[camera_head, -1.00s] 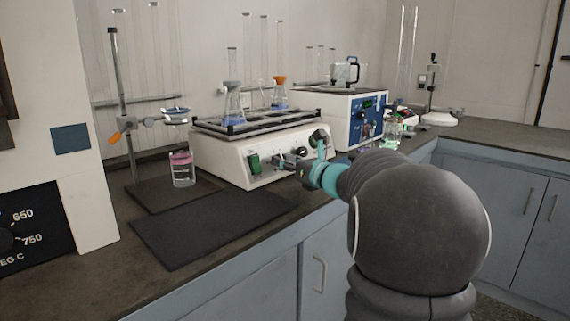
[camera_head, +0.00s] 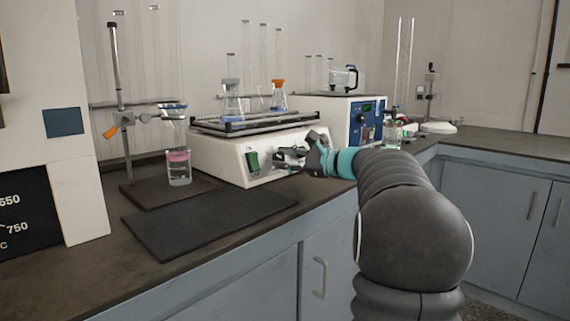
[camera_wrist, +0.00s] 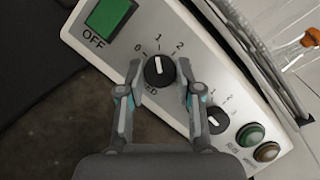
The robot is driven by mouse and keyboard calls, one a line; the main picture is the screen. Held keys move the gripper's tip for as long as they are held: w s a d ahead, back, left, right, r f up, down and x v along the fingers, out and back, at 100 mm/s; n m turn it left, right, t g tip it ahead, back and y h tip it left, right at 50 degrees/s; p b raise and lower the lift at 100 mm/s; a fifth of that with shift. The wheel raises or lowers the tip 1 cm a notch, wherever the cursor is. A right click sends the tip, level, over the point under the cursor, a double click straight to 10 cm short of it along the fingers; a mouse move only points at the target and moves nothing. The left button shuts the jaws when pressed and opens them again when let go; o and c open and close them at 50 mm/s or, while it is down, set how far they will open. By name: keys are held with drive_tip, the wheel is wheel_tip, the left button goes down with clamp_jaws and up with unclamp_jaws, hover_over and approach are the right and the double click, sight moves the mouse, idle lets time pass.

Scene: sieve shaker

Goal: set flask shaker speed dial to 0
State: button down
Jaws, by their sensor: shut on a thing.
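The flask shaker (camera_head: 222,160) is a cream box on the bench carrying flasks on top. Its speed dial (camera_wrist: 160,72) is a black knob with a white pointer line in the wrist view. The pointer points up, close to the 1 mark, with 0 to its left and 2 to its right. My gripper (camera_wrist: 159,72) has one finger on each side of the dial and is shut on it. The label under the dial is partly hidden. In the head view my gripper (camera_head: 283,158) is at the shaker's front panel and hides the dial.
A second black dial (camera_wrist: 217,122) and two round buttons sit right of the speed dial; a green switch (camera_wrist: 108,17) marked OFF is left. A beaker (camera_head: 179,169) stands left of the shaker, and a dark mat (camera_head: 205,222) lies in front. A blue-panelled device (camera_head: 366,122) stands right.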

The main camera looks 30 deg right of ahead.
drive_tip(key=n+g, duration=0.1)
drive_tip(key=n, duration=0.3)
drive_tip(key=shift+w+r+y, duration=0.1)
drive_tip(key=shift+y, duration=0.2)
drive_tip(key=shift+n+g, duration=1)
drive_tip(key=shift+n, duration=1)
drive_tip(key=c, duration=0.8)
unclamp_jaws()
drive_tip(key=shift+d+r, duration=0.1)
drive_tip(key=v, duration=1.2)
